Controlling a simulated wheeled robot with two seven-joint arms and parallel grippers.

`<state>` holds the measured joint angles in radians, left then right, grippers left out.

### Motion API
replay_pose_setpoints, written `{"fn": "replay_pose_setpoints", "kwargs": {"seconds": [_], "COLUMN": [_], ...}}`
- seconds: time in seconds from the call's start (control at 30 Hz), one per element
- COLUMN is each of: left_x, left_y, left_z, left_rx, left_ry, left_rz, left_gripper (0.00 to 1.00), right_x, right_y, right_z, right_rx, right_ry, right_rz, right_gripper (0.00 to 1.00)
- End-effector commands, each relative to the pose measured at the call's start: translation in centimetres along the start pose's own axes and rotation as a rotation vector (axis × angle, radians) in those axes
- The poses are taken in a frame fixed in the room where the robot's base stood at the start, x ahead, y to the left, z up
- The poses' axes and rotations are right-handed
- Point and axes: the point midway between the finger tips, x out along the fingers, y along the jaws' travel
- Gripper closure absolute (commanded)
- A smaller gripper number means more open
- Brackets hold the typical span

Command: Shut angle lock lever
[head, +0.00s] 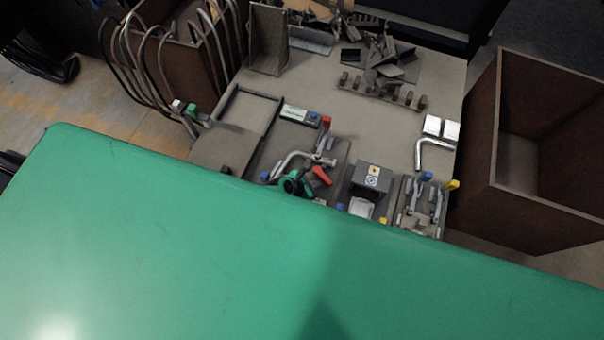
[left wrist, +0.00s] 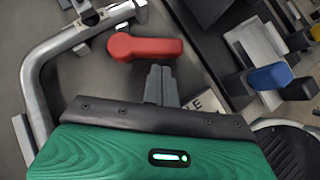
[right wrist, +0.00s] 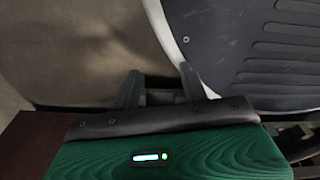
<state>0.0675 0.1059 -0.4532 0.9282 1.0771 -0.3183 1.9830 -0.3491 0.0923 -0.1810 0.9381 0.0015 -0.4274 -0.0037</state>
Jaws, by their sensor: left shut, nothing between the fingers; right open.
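The red lever (head: 321,175) sits on the fixture in the middle of the grey table's near part, beside a bent metal tube (head: 290,160). In the left wrist view the red lever (left wrist: 145,47) lies crosswise just beyond the fingertips, and the bent tube (left wrist: 42,75) curves around on the left. My left gripper (head: 303,183) is beside the red lever, its fingers (left wrist: 160,75) together and empty. I cannot tell whether they touch the lever. My right gripper (right wrist: 160,85) is open and empty. It shows only in the right wrist view.
A grey block with stickers (head: 371,178) and clamps with blue and yellow tips (head: 437,190) stand right of the lever. An open brown bin (head: 482,150) stands at the table's right. Metal scraps lie at the back of the table (head: 330,105).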

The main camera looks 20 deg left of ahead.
Motion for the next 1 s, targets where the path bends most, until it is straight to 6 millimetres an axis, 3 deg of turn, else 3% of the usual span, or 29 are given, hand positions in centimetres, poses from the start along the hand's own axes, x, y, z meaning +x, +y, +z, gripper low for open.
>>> {"fn": "replay_pose_setpoints", "kwargs": {"seconds": [0.73, 1.0], "left_x": [0.7, 0.7], "left_y": [-0.7, -0.7], "left_z": [0.7, 0.7], "left_rx": [-0.133, -0.135], "left_ry": [0.000, 0.000], "left_rz": [0.134, 0.136], "left_gripper": [1.00, 1.00], "right_x": [-1.0, -0.9], "right_y": [-0.2, -0.2], "right_z": [3.3, 3.3], "right_rx": [-0.003, -0.003], "right_ry": [-0.030, -0.027], "right_rz": [-0.002, -0.003], "right_gripper": [0.56, 0.56]}}
